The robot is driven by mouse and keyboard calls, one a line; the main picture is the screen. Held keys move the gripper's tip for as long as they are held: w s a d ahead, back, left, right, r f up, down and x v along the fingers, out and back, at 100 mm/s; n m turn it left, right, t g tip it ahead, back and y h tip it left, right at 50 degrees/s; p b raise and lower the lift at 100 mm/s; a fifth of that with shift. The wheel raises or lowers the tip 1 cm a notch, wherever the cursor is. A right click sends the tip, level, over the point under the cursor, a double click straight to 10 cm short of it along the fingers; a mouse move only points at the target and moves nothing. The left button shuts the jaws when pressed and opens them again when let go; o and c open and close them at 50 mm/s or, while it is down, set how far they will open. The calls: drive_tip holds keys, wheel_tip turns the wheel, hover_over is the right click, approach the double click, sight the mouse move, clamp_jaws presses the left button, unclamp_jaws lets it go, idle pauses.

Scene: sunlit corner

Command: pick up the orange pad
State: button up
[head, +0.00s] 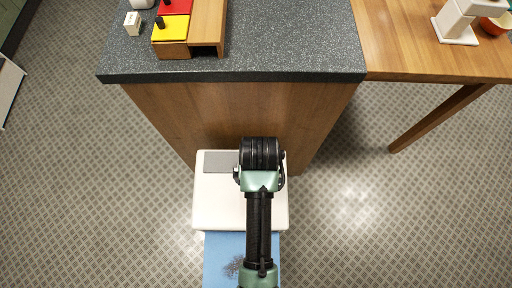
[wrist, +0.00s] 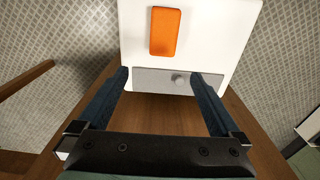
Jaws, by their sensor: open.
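The orange pad (wrist: 165,31) is a flat rounded rectangle lying on a white flat-topped surface (wrist: 218,35) in the wrist view. It lies beyond my fingertips, near the top edge of the picture. My gripper (wrist: 159,80) is open and empty, with its two dark fingers spread wide. The fingertips appear over or near a grey strip (wrist: 150,81) with a small round knob along the white surface's edge. In the head view the white surface (head: 212,205) shows below the counter, but my arm covers much of it, and the pad and fingers are hidden.
A dark speckled counter (head: 290,45) with a wooden side stands just ahead. On it are a wooden box with red and yellow parts (head: 170,27) and a small white block (head: 133,23). A wooden table (head: 410,45) adjoins at right. Patterned floor (head: 390,215) is clear on both sides.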

drive_tip(key=shift+g, duration=0.3)
drive_tip(key=f, duration=0.2)
drive_tip(key=s+f+b, duration=0.1)
drive_tip(key=f, duration=0.5)
drive_tip(key=shift+s+f+b, duration=0.15)
drive_tip(key=shift+s+b, duration=0.2)
drive_tip(key=shift+b, duration=0.05)
drive_tip(key=f, duration=0.2)
drive_tip(key=f+b, duration=0.1)
drive_tip(key=f, duration=0.2)
drive_tip(key=shift+s+a+f, duration=0.25)
drive_tip(key=shift+f, duration=0.05)
drive_tip(key=c, duration=1.4)
drive_tip(key=shift+r, duration=0.1)
wheel_tip(320, 180, up, 10)
drive_tip(key=shift+f+p, duration=0.1)
drive_tip(key=shift+p, duration=1.05)
